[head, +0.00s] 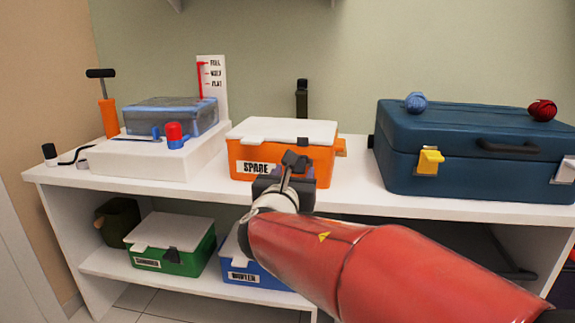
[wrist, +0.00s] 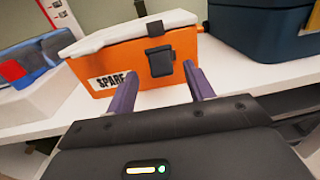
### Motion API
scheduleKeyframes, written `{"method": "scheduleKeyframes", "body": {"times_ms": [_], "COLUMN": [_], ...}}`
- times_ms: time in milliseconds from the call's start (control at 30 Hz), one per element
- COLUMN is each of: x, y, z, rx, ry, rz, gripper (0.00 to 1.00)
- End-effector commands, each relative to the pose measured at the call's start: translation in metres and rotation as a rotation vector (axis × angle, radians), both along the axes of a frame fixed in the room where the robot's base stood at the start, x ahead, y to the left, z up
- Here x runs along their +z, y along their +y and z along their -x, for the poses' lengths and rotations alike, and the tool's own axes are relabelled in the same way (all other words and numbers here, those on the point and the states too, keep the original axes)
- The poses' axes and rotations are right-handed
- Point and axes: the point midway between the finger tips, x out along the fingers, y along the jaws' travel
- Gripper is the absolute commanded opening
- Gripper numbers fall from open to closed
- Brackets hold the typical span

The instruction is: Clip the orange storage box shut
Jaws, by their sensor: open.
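The orange storage box (head: 240,168) stands on the upper white shelf, with a white lid (head: 283,130) on top and a "SPARE" label on its front. In the wrist view the orange box (wrist: 192,62) is straight ahead, and a dark clip (wrist: 160,61) hangs on its front face. In the head view my gripper (head: 293,172) hides part of the box's front.
A blue suitcase (head: 445,150) with a yellow latch stands to the right, two yarn balls on top. A white unit (head: 150,158) with a clear blue box is to the left. Green (head: 165,260) and blue (head: 240,272) boxes sit on the lower shelf.

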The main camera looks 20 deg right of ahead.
Motion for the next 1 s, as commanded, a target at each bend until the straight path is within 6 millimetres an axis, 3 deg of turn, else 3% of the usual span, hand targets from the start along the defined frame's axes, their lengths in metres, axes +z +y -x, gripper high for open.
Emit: {"method": "scheduleKeyframes", "body": {"times_ms": [300, 667, 1000], "x": [-0.001, 0.0, 0.0], "y": [-0.028, -0.032, -0.032], "z": [-0.036, -0.041, -0.041], "rx": [-0.001, -0.001, -0.001], "ry": [0.0, -0.001, -0.002], "rz": [-0.002, -0.003, -0.004], "gripper": [0.53, 0.53, 0.13]}}
